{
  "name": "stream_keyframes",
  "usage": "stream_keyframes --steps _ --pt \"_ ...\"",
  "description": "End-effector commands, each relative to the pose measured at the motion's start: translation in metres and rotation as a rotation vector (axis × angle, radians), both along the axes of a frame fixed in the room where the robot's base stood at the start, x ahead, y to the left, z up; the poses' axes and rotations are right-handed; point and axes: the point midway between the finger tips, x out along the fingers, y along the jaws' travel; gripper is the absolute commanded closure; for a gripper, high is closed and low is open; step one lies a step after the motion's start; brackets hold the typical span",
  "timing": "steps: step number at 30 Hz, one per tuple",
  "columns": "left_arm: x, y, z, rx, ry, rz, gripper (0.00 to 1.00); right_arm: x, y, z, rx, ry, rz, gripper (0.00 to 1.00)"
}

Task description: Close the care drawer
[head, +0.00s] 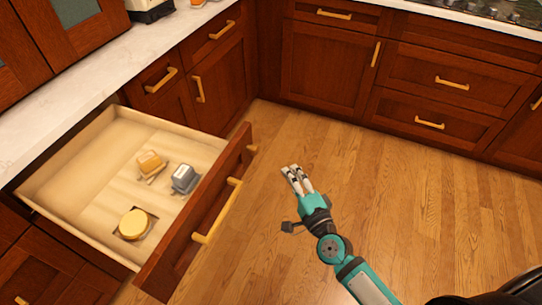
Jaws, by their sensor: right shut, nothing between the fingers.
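The care drawer (198,215) is pulled well out from the left cabinet run, its reddish wood front facing right with a long brass handle (217,211). Inside its pale box lie a round yellow-topped item (133,223), a grey item (184,179) and a small orange-tan item (150,162). My right gripper (291,169) is shut and empty. It is in the open space to the right of the drawer front, apart from the front and its handle. My left gripper is not in view.
A white countertop (75,75) runs above the left cabinets. Closed cabinets and drawers (330,55) with brass handles line the back. The wooden floor (400,190) is clear to the right of the drawer.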

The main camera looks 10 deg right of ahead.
Motion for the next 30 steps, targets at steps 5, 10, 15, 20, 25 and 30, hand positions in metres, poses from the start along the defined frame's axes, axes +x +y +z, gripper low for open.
stream_keyframes --steps 5,10,15,20,25,30 --pt "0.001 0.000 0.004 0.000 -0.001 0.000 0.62 0.041 0.007 0.002 -0.001 -0.002 0.000 1.00" --pt "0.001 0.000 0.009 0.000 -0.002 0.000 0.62 0.061 0.026 0.003 0.001 0.001 0.002 1.00" --pt "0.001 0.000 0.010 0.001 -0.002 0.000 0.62 0.069 0.038 0.002 -0.001 0.001 0.000 1.00" --pt "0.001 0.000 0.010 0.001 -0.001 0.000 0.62 0.072 0.042 0.001 -0.002 0.001 0.000 1.00" --pt "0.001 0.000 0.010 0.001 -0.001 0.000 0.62 0.072 0.042 0.001 -0.003 0.000 0.000 1.00" --pt "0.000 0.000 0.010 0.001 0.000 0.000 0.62 0.071 0.042 0.001 -0.003 0.000 0.001 1.00"
